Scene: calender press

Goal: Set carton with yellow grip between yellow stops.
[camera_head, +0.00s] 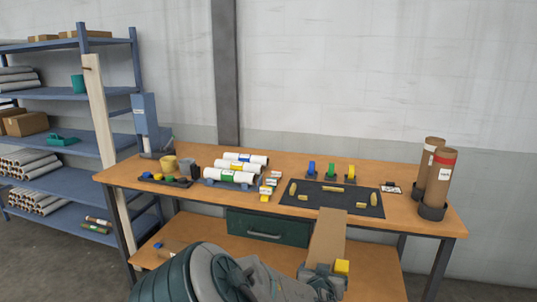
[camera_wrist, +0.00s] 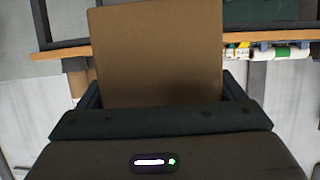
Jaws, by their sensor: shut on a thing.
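A flat brown carton (camera_head: 328,236) stands upright in my gripper (camera_head: 324,270), in front of the table's front edge. A yellow piece (camera_head: 342,267) shows at the carton's lower end by the gripper; I take it as the yellow grip. In the wrist view the carton (camera_wrist: 155,52) fills the space between the two dark fingers, and my gripper is shut on it. Yellow stops lie on a black mat (camera_head: 345,205) behind the carton: a bar at the back (camera_head: 333,188), one at the left (camera_head: 293,188), one at the right (camera_head: 373,198), and smaller ones nearer.
Blue, green and yellow pieces (camera_head: 331,172) stand behind the mat. White rolls (camera_head: 238,168) and small labelled boxes (camera_head: 266,190) lie left of it. Two brown tubes (camera_head: 436,180) stand at the right end. A green drawer (camera_head: 266,228) hangs under the tabletop.

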